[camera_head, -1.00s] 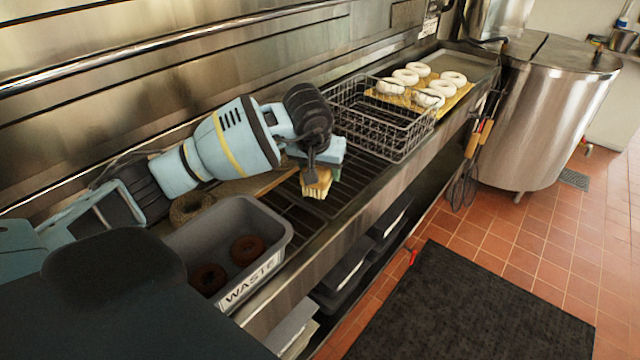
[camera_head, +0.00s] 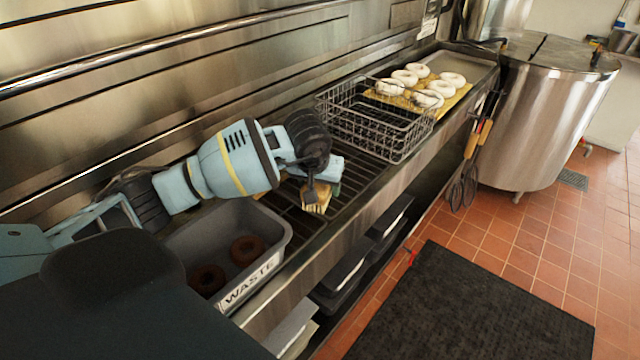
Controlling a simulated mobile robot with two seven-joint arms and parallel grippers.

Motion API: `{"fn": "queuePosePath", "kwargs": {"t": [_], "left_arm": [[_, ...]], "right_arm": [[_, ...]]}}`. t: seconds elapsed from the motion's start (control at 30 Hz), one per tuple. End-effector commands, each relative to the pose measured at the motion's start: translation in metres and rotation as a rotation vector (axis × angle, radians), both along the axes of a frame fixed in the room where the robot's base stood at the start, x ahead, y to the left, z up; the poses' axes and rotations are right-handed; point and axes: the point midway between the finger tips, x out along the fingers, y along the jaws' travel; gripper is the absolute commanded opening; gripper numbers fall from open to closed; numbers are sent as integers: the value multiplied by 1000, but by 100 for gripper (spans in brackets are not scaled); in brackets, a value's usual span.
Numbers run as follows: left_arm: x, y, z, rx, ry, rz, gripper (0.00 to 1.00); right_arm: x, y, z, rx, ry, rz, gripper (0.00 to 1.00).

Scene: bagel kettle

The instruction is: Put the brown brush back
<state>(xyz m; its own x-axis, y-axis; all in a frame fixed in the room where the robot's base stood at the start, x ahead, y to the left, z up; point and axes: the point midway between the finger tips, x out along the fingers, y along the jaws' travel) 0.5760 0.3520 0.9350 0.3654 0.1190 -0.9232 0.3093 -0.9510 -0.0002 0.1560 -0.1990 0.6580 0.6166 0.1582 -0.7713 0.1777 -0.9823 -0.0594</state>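The brown brush (camera_head: 318,199) shows as a small block with pale tan bristles, just below my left gripper (camera_head: 312,187). The gripper's dark finger overlaps the brush's near side, and the gripper appears shut on it. Both are over the dark slatted rack (camera_head: 345,205), between the waste bin and the wire basket. Whether the bristles touch the slats is unclear. The brush's far end and the other finger are hidden by the gripper. A small greenish patch shows just behind the brush; I cannot tell what it is. My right gripper is not in view.
A grey bin marked WASTE (camera_head: 281,222) with dark brown bagels stands left of the brush. A wire basket (camera_head: 400,148) is to the right, with pale bagels on a board (camera_head: 456,97) beyond. The steel wall runs behind. Some rack between bin and basket is bare.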

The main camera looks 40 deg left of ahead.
Motion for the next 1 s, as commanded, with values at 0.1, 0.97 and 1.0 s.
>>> {"fn": "queuePosePath", "kwargs": {"t": [0.1, 0.97, 1.0], "left_arm": [[0, 0, 0, 0, 0, 0, 75], [-31, -10, 85, 1, -5, -1, 76], [-33, -11, 90, 1, -3, -1, 76]], "right_arm": [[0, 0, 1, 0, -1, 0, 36], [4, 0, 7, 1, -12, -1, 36], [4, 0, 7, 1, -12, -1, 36]]}}
